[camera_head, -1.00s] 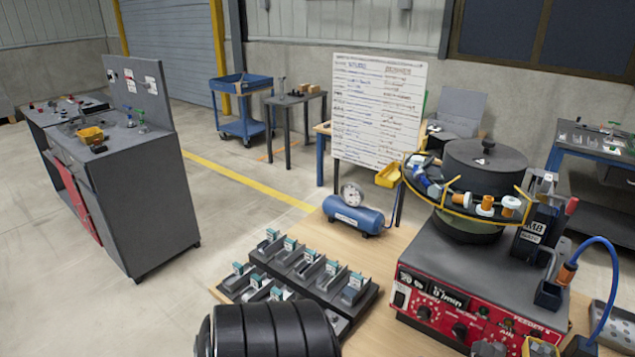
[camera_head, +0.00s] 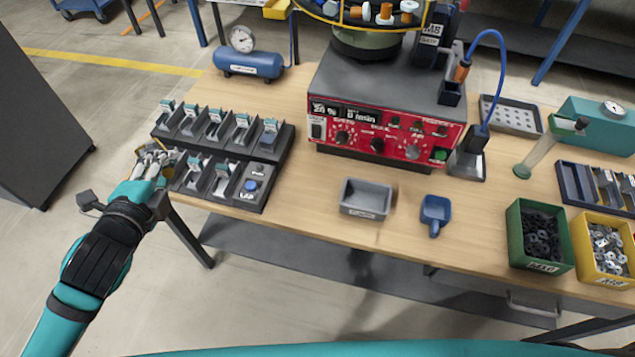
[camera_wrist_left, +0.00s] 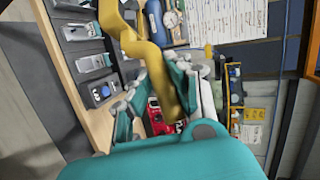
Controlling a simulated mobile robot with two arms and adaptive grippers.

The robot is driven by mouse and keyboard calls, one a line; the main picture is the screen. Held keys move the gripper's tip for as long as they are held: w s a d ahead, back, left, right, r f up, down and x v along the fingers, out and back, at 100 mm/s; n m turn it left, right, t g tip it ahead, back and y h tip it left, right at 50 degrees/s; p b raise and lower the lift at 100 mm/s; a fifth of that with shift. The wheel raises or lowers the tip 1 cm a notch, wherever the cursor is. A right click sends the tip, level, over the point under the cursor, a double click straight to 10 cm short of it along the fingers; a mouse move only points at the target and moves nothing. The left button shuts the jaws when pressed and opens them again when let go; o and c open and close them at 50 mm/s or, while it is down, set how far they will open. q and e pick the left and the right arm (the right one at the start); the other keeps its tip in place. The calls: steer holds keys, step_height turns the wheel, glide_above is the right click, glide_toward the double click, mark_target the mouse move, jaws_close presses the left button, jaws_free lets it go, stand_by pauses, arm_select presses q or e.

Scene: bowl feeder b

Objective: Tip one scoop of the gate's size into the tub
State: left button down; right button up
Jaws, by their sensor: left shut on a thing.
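A blue scoop (camera_head: 435,212) lies on the table at the front. A small grey tub (camera_head: 366,198) with a label stands to its left; it looks empty. The gate (camera_head: 432,40) on the feeder carries a dark plate that seems to read M8. A green bin (camera_head: 541,238) holds dark nuts, and a yellow bin (camera_head: 602,250) holds silvery pieces; their labels are hard to read. My left gripper (camera_head: 152,165) is at the table's left edge, far from the scoop. It is shut on a bent yellow part (camera_wrist_left: 152,55), best seen in the left wrist view. My right gripper is not shown.
The red feeder control box (camera_head: 385,125) stands behind the tub. A dark rack (camera_head: 222,140) with several slots is right beside my left gripper. A blue air tank (camera_head: 250,62), a blue hose and a teal device (camera_head: 600,125) stand farther back. The table front between rack and tub is clear.

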arm_select(q)
steer(key=shift+m+h, duration=0.8)
steer(key=shift+h, duration=0.1)
steer(key=w+r, duration=0.1)
steer(key=w+a, duration=0.1)
steer(key=w+a+r, duration=0.1)
steer(key=shift+w+r, duration=0.35)
steer(key=shift+w, duration=0.05)
steer(key=w+d+r+m+g+h, duration=0.1)
steer(key=w+d+r+m+h, duration=0.1)
steer(key=w, duration=0.5)
steer(key=shift+w+d+r+m+g+h, duration=0.15)
steer(key=shift+w+d+m+g+h, duration=0.25)
steer(key=shift+m+h, duration=1.15)
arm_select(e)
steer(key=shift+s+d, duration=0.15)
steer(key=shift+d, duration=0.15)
arm_select(q)
steer(key=shift+w+d+m+g+h, duration=0.1)
steer(key=shift+d+m+g+h, duration=0.25)
steer(key=shift+h, duration=0.3)
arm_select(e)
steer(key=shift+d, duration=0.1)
arm_select(q)
steer(key=shift+f+m+g+h, duration=0.3)
steer(key=shift+g+h, duration=0.05)
steer(key=shift+h, duration=0.05)
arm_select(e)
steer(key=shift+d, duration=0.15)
